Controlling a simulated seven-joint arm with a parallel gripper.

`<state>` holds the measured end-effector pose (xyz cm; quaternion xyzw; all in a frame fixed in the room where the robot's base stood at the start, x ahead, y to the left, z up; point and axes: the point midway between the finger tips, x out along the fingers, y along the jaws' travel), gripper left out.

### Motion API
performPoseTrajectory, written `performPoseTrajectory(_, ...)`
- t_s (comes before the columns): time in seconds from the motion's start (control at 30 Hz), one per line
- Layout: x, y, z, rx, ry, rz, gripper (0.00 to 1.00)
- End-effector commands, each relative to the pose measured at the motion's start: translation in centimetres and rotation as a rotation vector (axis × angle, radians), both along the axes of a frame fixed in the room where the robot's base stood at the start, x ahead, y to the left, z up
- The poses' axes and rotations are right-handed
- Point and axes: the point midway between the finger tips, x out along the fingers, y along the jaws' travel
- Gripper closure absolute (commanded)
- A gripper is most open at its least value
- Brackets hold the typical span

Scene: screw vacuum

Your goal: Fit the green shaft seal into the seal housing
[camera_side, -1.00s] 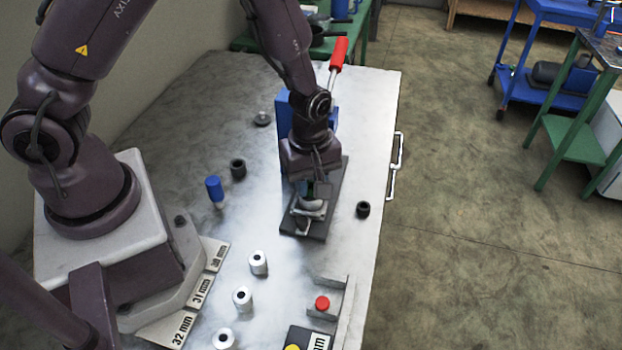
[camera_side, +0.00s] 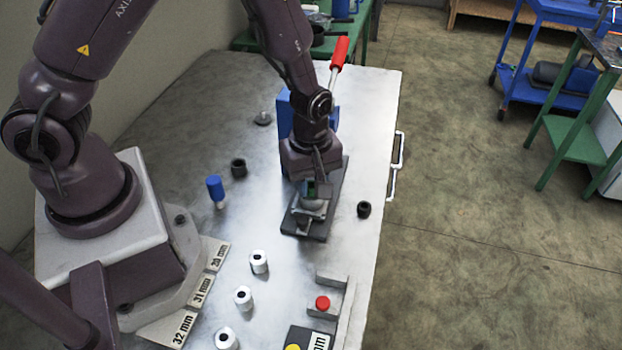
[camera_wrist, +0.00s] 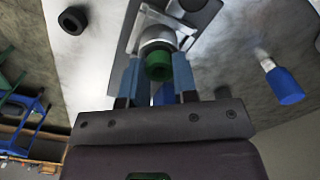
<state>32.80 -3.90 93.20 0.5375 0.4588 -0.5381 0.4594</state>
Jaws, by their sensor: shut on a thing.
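The green shaft seal (camera_wrist: 158,68) is a short ring between the fingers of my gripper (camera_wrist: 157,82) in the wrist view. The gripper is shut on it. The seal housing (camera_wrist: 157,37) is a pale metal round part just beyond the seal, on a dark base plate (camera_wrist: 134,42). In the side view my gripper (camera_side: 318,190) is low over the housing (camera_side: 309,211), with a little green of the seal showing. The seal lies in line with the housing's mouth, but the fingers hide whether they touch.
A blue press body (camera_side: 285,115) with a red-handled lever (camera_side: 340,51) stands behind my gripper. Black rings (camera_side: 363,209) (camera_side: 238,168) and a blue-handled tool (camera_side: 215,189) stand either side.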

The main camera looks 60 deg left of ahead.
Motion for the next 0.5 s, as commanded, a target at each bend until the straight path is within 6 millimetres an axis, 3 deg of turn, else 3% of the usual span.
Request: performPoseTrajectory(0.5, 0.03, 0.00, -0.67, 0.000, -0.001, 0.000, 0.95)
